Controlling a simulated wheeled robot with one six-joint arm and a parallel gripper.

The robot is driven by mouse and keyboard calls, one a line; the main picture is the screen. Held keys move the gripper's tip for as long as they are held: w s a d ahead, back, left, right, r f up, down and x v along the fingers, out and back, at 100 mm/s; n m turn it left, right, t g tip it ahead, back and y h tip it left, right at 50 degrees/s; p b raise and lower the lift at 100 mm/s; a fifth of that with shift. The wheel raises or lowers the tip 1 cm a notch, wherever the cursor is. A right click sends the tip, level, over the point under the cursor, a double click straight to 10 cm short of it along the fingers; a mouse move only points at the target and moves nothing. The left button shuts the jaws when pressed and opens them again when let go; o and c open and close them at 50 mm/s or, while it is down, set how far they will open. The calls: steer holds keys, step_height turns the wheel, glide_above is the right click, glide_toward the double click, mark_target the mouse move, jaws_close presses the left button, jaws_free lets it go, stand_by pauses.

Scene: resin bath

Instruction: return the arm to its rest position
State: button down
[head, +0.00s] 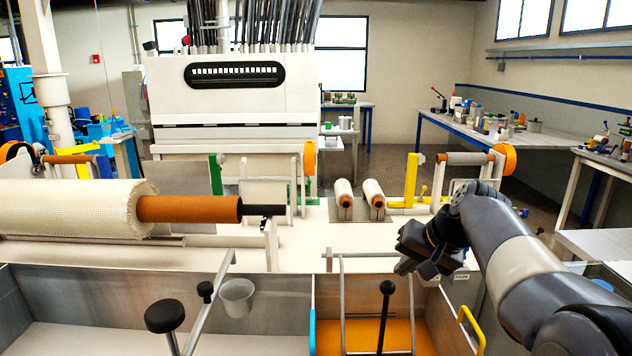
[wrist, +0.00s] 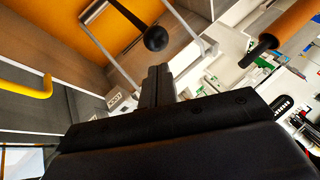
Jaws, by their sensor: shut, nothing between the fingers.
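My gripper (head: 405,266) is at the end of my grey arm at the right of the head view, above the right side of the bath. It points down and to the left. In the wrist view my gripper's black fingers (wrist: 158,72) are together with nothing between them. Beyond them is a black ball knob (wrist: 156,38) on a rod, apart from the fingers. The same black knob (head: 387,287) stands over the orange bath (head: 362,336) in the head view, left of my gripper.
A yellow handle (head: 470,328) is at the bath's right edge. A metal frame (head: 342,290) spans the orange bath. A large white fabric roll (head: 75,208) on an orange core (head: 190,209) lies at left. Two small rolls (head: 373,195) sit behind. A grey-walled tank (head: 130,290) is at left.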

steer(key=shift+s+a+f+b, duration=0.15)
steer(key=shift+a+f, duration=0.05)
steer(key=shift+f, duration=0.2)
steer(key=shift+s+a+f+b, duration=0.1)
steer(key=shift+a+f+b, duration=0.05)
steer(key=shift+f, duration=0.25)
steer(key=shift+r, duration=0.1)
